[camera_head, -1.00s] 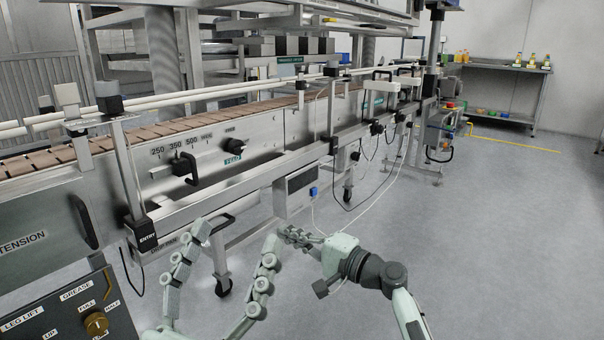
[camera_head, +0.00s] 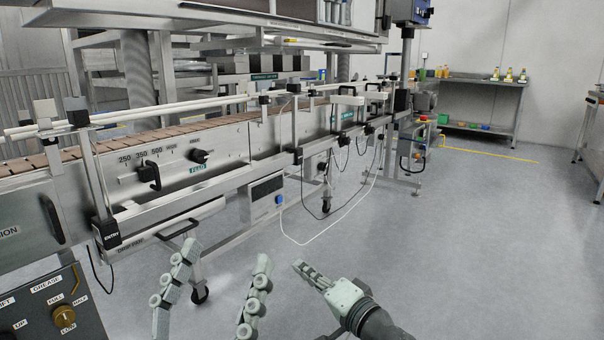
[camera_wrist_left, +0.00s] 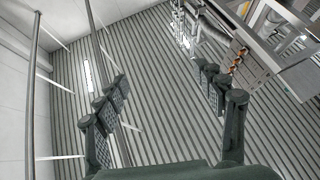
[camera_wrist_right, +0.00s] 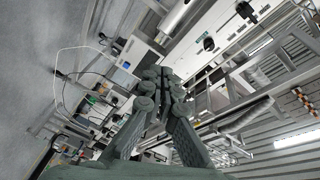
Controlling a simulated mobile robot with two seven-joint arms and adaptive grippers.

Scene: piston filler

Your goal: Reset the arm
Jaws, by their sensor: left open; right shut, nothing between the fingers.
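My left gripper (camera_head: 215,285) is at the bottom of the head view, its two fingers spread apart with nothing between them. In the left wrist view its fingers (camera_wrist_left: 162,100) stand wide open with the ribbed ceiling behind. My right gripper (camera_head: 302,266) is to the right of it, over the bare floor, with its fingers together and pointing to the upper left. In the right wrist view the fingertips (camera_wrist_right: 158,75) meet and hold nothing. Both grippers appear apart from the machine.
The conveyor (camera_head: 200,185) with its slatted belt runs across the left and middle. A control panel (camera_head: 45,310) with a brass knob is at the bottom left. A shelf table (camera_head: 480,84) with bottles stands at the back right. The grey floor (camera_head: 470,230) at right is clear.

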